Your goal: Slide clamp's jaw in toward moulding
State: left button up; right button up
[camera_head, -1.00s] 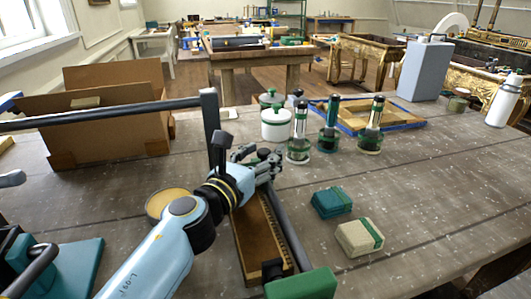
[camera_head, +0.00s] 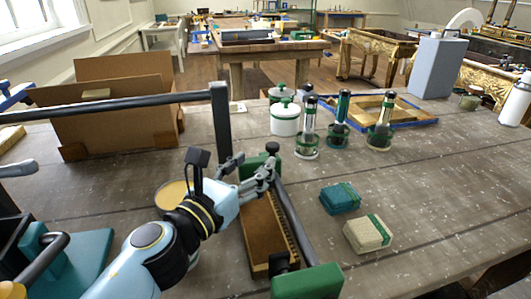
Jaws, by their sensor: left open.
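The clamp has a dark bar (camera_head: 296,220) running along the right side of the moulding. Its green near end block (camera_head: 307,282) is close to the bottom of the picture. A green jaw with a black knob (camera_head: 271,160) stands at the far end, partly hidden by my fingers. The brown moulding (camera_head: 264,228) with a ridged edge lies on the table between the two ends. My left gripper (camera_head: 262,174) is open at the far jaw, above the moulding's far end. I cannot tell whether its fingers touch the jaw. My right gripper is not in view.
A teal block (camera_head: 340,198) and a cream block (camera_head: 367,232) lie right of the clamp. Green-based cylinders (camera_head: 306,130) and a white pot (camera_head: 285,118) stand behind. A dark bar (camera_head: 110,104) with an upright post crosses at left, before a cardboard box (camera_head: 125,125).

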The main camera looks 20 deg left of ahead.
pick_arm(q)
jog(key=s, duration=0.2)
jog(key=s+a, duration=0.1)
jog(key=s, duration=0.1)
jog(key=shift+s, duration=0.1)
dwell(0.4)
